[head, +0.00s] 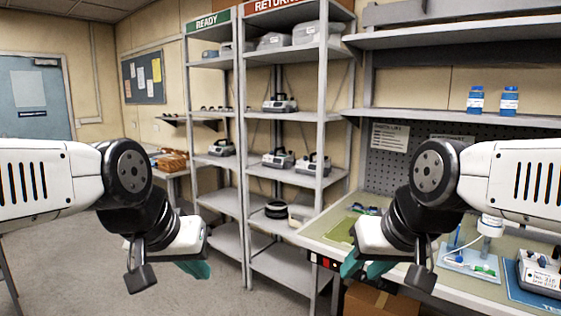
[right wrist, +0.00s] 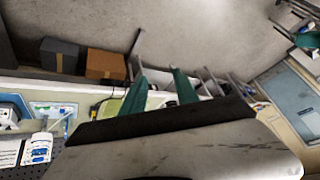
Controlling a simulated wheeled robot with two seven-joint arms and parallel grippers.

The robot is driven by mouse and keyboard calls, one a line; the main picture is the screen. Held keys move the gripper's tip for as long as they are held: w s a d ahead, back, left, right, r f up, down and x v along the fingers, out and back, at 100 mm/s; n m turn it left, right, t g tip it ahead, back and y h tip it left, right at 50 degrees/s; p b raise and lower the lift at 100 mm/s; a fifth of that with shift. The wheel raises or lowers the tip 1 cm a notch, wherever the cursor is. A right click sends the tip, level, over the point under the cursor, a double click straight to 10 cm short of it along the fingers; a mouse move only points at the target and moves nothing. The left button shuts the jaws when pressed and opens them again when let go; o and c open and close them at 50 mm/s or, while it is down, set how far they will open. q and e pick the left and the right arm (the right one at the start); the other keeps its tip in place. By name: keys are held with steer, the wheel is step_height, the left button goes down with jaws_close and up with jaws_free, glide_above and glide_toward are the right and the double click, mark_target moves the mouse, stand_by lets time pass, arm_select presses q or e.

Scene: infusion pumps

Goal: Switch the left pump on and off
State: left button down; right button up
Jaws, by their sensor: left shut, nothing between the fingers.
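A white and grey pump (head: 541,275) sits on a blue mat at the right edge of the bench, partly cut off by the frame. In the right wrist view, part of a pale device shows at the left edge; I cannot tell whether it is the same pump. No second pump shows on the bench. My left gripper (head: 195,268) is shut and empty, hanging over the floor left of the bench, far from the pump. My right gripper (head: 364,268) is at the bench's left front edge, left of the pump. Its teal fingers stand apart and empty in the right wrist view (right wrist: 160,90).
The bench (head: 320,238) holds a blue and white tray (head: 468,264) and a white bottle (head: 491,225). Shelving (head: 240,150) behind carries several pumps. Blue bottles (head: 475,100) stand on an upper shelf. Boxes (right wrist: 105,64) lie on the floor.

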jaws_close()
stand_by(1.6)
